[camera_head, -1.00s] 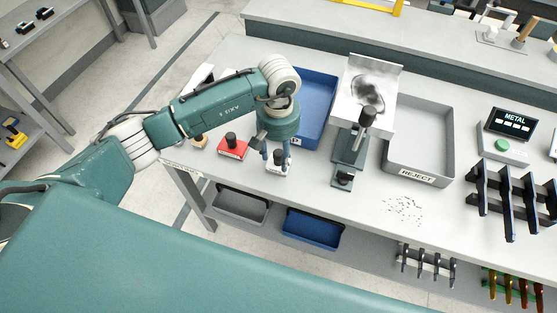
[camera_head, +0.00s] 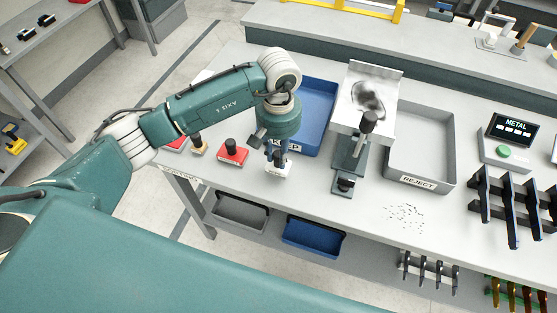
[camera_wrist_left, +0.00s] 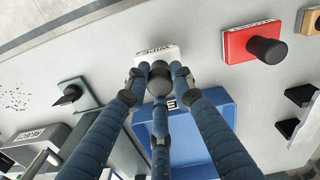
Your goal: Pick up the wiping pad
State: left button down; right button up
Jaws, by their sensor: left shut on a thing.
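The wiping pad (camera_head: 278,166) is a white block with a black knob on top, near the front edge of the bench. In the left wrist view the wiping pad (camera_wrist_left: 157,53) shows a dark "WIPE" label, partly covered by my fingers. My left gripper (camera_head: 277,154) is above the pad with its blue fingers shut on the knob. The left gripper (camera_wrist_left: 158,78) also shows in the wrist view, its fingertips closed around the knob. The pad's underside is hidden, so any gap to the bench is hard to judge. My right gripper is not in view.
A red block with a black knob (camera_head: 233,152) stands just left of the pad. The blue tray (camera_head: 318,108) lies behind it. A metal fixture with a lever (camera_head: 347,155) and the grey REJECT tray (camera_head: 408,182) are to the right. Dark specks (camera_head: 404,215) lie on the bench.

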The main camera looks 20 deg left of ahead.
pick_arm(q)
notch_tip(320, 180, up, 17)
jog(key=b, duration=0.3)
jog(key=shift+r+b, duration=0.15)
jog(key=shift+b, duration=0.25)
jog(key=c, duration=2.2)
grip_release()
jog(key=c, duration=0.3)
